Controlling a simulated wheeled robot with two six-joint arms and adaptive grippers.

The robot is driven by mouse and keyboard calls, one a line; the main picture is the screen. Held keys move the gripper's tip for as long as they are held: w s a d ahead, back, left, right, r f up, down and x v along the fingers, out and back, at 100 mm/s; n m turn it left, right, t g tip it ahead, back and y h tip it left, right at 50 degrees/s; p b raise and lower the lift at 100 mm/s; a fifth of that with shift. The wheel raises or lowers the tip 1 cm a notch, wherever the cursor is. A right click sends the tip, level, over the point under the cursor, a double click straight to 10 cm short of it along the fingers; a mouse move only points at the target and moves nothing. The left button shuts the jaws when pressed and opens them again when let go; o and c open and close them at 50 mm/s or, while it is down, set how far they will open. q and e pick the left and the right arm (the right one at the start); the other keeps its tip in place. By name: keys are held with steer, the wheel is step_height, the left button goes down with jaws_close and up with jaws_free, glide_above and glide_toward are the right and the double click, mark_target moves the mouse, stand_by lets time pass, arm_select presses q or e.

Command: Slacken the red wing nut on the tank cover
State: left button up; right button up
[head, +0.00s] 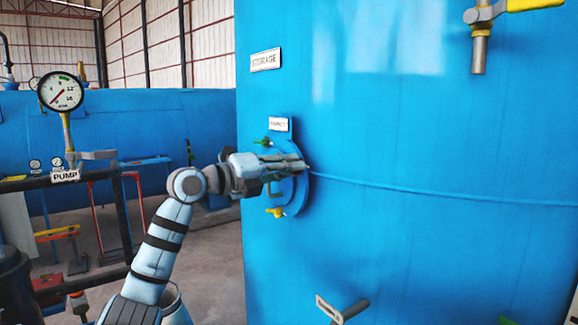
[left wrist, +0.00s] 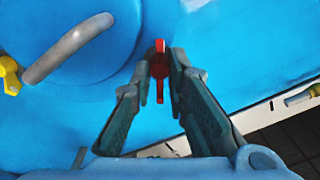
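The blue tank (head: 420,130) fills the right of the head view. Its round blue cover (head: 300,196) is on the tank's left side, partly behind my left gripper (head: 298,166). In the left wrist view, the red wing nut (left wrist: 159,68) is at the cover's edge, wings roughly upright in the picture. My left gripper (left wrist: 159,66) has one finger on each side of it, narrowed in and appearing to touch its hub. The nut is hidden in the head view. My right gripper is not in view.
The cover carries a curved grey handle (left wrist: 68,50). A yellow wing nut (head: 275,212) is below and a green one (head: 263,142) above. A pipe with a yellow lever (head: 535,4) sticks out upper right. A pump gauge (head: 60,91) stands left.

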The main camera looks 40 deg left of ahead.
arm_select(q)
steer(key=o, duration=0.4)
steer(key=shift+o, duration=0.2)
steer(key=s+a+n+b, duration=0.4)
steer(key=s+b, duration=0.6)
steer(key=s, duration=0.3)
steer(key=w+a+f+n+t+p, duration=0.25)
steer(key=w+a+n+t, duration=0.35)
steer(key=w, duration=0.4)
steer(key=w+a+f+n+y+p, duration=0.1)
steer(key=w+a+f+n+y, duration=0.25)
steer(key=f, duration=0.25)
steer(key=w+a+f+n+y, duration=0.2)
steer(key=a+f+n+y, duration=0.1)
steer(key=f+y, duration=0.25)
step_height(320, 180, down, 18)
steer(key=w+n+g+y+p, duration=0.1)
steer(key=n+g, duration=0.3)
